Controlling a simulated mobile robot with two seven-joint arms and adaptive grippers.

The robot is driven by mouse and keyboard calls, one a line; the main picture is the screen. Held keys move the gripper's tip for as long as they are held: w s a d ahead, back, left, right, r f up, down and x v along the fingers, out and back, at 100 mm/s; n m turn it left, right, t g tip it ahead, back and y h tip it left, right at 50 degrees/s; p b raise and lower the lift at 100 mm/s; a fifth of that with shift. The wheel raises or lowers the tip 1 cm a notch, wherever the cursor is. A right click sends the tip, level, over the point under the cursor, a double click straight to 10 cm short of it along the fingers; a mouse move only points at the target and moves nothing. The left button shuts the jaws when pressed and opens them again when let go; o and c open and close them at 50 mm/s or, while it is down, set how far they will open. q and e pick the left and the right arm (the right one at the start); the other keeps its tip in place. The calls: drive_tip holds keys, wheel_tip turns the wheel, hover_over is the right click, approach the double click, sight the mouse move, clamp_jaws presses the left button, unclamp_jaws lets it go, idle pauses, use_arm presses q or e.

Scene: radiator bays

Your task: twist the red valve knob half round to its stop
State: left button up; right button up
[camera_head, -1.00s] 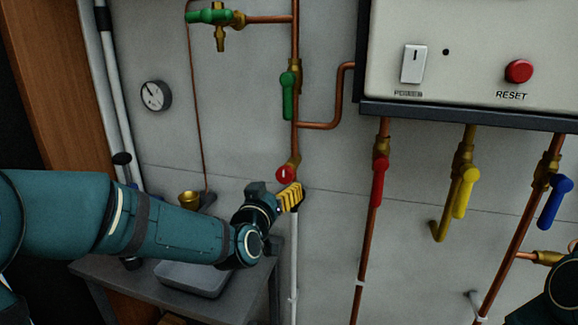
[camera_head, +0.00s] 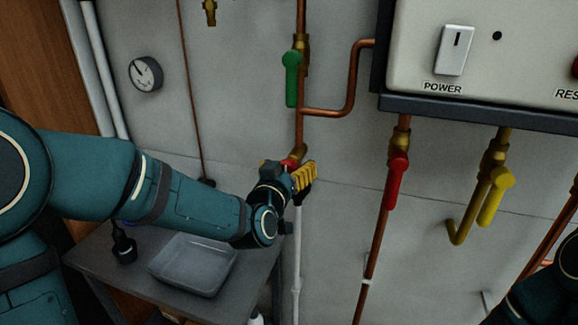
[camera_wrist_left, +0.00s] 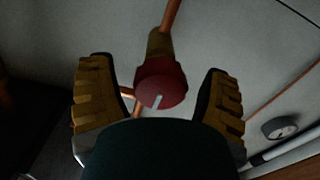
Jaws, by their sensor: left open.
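The red valve knob (camera_wrist_left: 162,88) is round with a pale line on its face. In the left wrist view it sits between the two yellow-padded fingers of my left gripper (camera_wrist_left: 160,102), with a gap to each side. A brass fitting and copper pipe lead up from it. In the head view the left gripper (camera_head: 303,178) is at the knob, on the wall pipe, and mostly hides it; only a bit of red (camera_head: 288,162) shows. The left gripper is open. My right arm shows only as a dark part at the lower right; its gripper is out of view.
A red lever (camera_head: 397,180) and a yellow lever (camera_head: 492,197) hang on pipes to the right, under the control box (camera_head: 470,108). A green lever (camera_head: 291,78) is above the knob. A gauge (camera_head: 145,74) and a grey tray (camera_head: 190,268) on a bench are at left.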

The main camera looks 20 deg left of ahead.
use_arm(q)
drive_tip(key=shift+c, duration=0.3)
drive_tip(key=c, duration=1.2)
drive_tip(key=shift+o, duration=0.2)
drive_tip(key=shift+m, duration=0.3)
drive_tip(key=m+b, duration=0.1)
drive_tip(key=m, duration=0.1)
drive_tip(key=shift+m, duration=0.3)
drive_tip(key=m, duration=0.4)
drive_tip(key=shift+b, duration=0.3)
drive_tip(key=m, duration=0.5)
drive_tip(key=shift+r, duration=0.1)
drive_tip(key=m+p, duration=0.1)
drive_tip(key=m, duration=0.4)
drive_tip(key=shift+p, duration=0.35)
drive_tip(key=shift+m, duration=0.4)
